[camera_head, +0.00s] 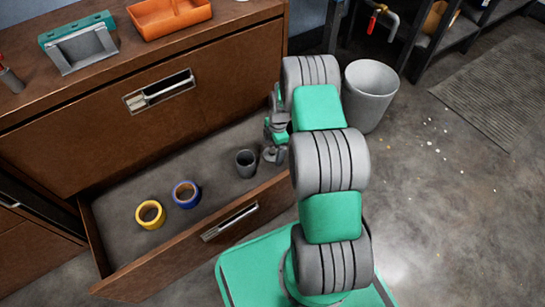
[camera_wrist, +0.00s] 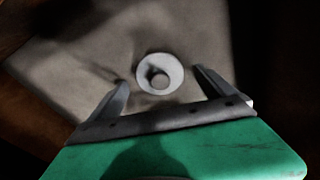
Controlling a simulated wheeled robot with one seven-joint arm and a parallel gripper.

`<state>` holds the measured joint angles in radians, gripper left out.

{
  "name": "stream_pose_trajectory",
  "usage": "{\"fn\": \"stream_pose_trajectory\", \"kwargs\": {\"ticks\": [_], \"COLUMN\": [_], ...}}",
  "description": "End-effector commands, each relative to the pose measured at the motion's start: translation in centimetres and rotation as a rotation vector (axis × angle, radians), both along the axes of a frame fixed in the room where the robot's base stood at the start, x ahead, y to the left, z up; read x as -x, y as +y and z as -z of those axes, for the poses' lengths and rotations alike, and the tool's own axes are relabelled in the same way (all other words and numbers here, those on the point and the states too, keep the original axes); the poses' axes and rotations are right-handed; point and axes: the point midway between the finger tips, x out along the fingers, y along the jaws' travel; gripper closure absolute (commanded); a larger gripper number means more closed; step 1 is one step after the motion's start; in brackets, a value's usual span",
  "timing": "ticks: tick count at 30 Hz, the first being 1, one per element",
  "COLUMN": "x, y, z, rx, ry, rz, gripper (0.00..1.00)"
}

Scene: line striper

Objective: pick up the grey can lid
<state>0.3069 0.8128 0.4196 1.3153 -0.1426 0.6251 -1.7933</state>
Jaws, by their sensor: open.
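The grey can lid (camera_wrist: 174,66) shows in the wrist view as a small round disc with a raised round centre, lying on the drawer floor. In the head view, the lid (camera_head: 269,155) is a small grey shape at the right end of the open drawer, partly hidden by my arm. My gripper (camera_wrist: 161,78) is open and empty, its two fingers on either side of the lid in the wrist picture. In the head view, my gripper (camera_head: 272,136) is right above the lid. I cannot tell how large the gap is or whether they touch.
An orange tray (camera_head: 165,22) sits on the cabinet top. A grey bin (camera_head: 370,95) stands behind my arm.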

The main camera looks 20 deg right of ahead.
Motion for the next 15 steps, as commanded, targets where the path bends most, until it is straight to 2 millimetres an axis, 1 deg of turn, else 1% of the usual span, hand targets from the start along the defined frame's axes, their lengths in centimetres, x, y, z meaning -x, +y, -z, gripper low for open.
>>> {"fn": "stream_pose_trajectory", "kwargs": {"ticks": [1,2,8,15], "x": [0.02,-0.01,-0.01,0.01], "y": [0.07,0.09,0.1,0.12], "z": [1.0,1.12,0.93,0.93], "rx": [0.0,0.0,0.0,0.0], "ry": [0.001,0.0,-0.001,0.0], "rz": [0.001,0.001,0.001,0.001], "gripper": [0.06,0.06,0.06,0.26]}}
